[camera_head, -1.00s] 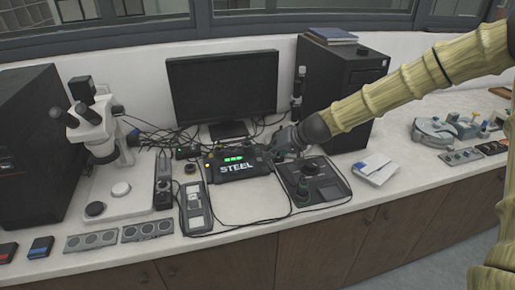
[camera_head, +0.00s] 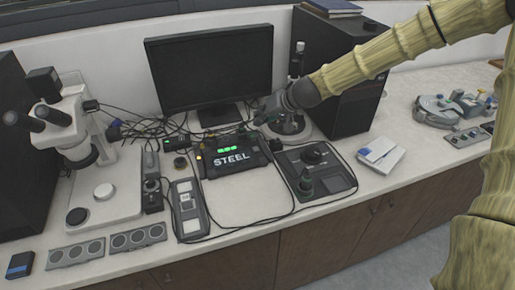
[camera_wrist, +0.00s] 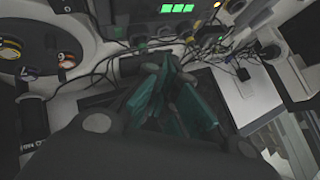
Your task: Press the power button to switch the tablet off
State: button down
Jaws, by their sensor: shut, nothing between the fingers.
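The tablet (camera_head: 236,162) is a dark device with a lit "STEEL" screen, lying on the bench in front of the monitor. Green lights (camera_head: 228,150) glow along its upper edge, and a small orange light shows at its upper left. My gripper (camera_head: 258,122) is at its far right corner, above cables and apart from the screen. In the wrist view my teal-tinted fingers (camera_wrist: 172,95) are together and empty. A green lit display (camera_wrist: 178,8) and a yellow light (camera_wrist: 217,4) show at the top edge there. I cannot make out which part is the power button.
A monitor (camera_head: 210,68) stands behind the tablet, with a dark tower (camera_head: 350,100) to its right. Loose cables (camera_head: 150,128) run around the tablet. A black control box (camera_head: 330,180) stands to its right and a microscope (camera_head: 75,130) to the left.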

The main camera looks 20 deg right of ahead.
jog(key=b, duration=0.1)
send_over(258, 147)
jog(key=w, duration=0.1)
notch_tip(258, 147, down, 5)
jog(key=shift+s+f+b, duration=0.7)
jog(key=shift+b, duration=0.55)
jog(key=f+b, duration=0.1)
jog(key=w+f+b, duration=0.1)
jog(key=f, duration=0.1)
jog(key=shift+a+f, duration=0.1)
jog(key=shift+f, duration=0.45)
jog(key=shift+s+b, duration=0.3)
jog(key=shift+b, duration=0.1)
jog(key=shift+w, duration=0.1)
jog(key=shift+w, duration=0.1)
